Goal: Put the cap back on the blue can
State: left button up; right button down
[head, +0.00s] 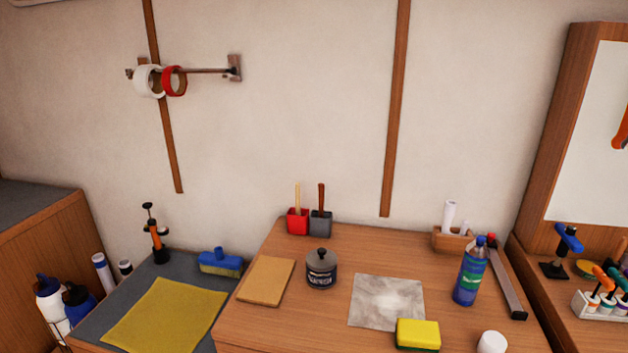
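The blue can (470,274) stands upright on the right part of the wooden table (330,323). It has a green and white label band and a narrow blue top. A white rounded piece (492,342), which looks like a cap, rests on the table in front of the can, apart from it and partly cut off by the bottom edge of the view. Neither of my grippers shows in the head view.
Near the can are a yellow sponge (418,334), a grey sheet (387,300), a long dark bar (507,280) and a wooden holder (452,239). A dark lidded pot (321,269) and a tan sheet (266,280) lie further left. Bare wood surrounds the pot.

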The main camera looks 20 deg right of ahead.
aim_at(476, 256)
jog(key=k+z, duration=0.1)
jog(key=z, duration=1.45)
